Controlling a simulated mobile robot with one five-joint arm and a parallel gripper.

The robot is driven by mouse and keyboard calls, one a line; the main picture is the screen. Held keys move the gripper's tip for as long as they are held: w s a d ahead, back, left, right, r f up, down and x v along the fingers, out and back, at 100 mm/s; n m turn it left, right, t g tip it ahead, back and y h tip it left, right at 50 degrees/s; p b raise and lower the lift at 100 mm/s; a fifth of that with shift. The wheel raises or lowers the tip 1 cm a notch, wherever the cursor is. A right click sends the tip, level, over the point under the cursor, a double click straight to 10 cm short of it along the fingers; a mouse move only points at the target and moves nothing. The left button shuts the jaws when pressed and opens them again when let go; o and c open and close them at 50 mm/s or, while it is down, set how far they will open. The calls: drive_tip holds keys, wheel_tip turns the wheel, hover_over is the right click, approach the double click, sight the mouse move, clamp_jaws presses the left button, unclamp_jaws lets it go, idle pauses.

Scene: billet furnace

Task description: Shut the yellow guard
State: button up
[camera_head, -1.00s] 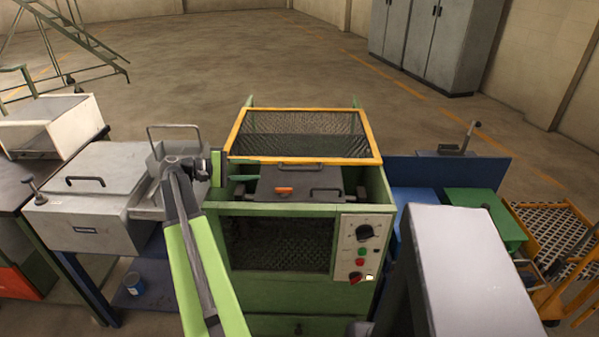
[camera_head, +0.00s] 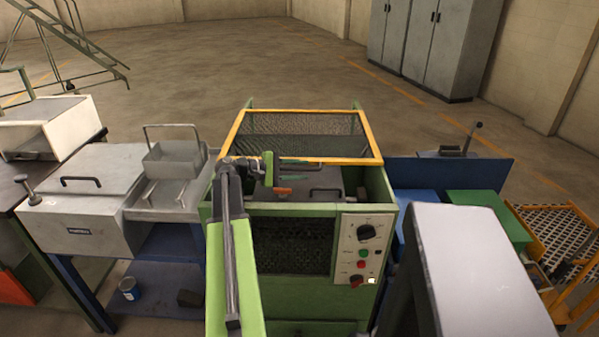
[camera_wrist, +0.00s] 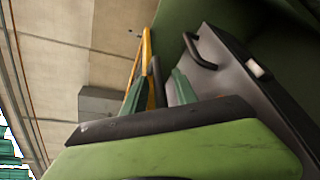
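The yellow guard (camera_head: 300,148), a yellow frame with dark mesh, stands raised and tilted back over the green machine (camera_head: 372,205). Its yellow edge also shows in the wrist view (camera_wrist: 146,60). A dark bar handle (camera_head: 316,164) sits along the guard's lower front edge. My gripper (camera_head: 301,169) is at this handle, reaching in from the left. In the wrist view its two green fingers (camera_wrist: 158,90) are apart, with the dark handle (camera_wrist: 156,76) showing between them. Contact with the handle cannot be told.
A dark lid with its own handle (camera_head: 325,192) lies inside the machine below the guard. A control panel (camera_head: 362,245) with a knob and buttons is on the front right. A grey bench unit (camera_head: 80,205) stands left, and a green box (camera_head: 487,208) right. Open floor lies behind.

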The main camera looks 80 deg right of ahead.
clamp_jaws()
idle(1.4)
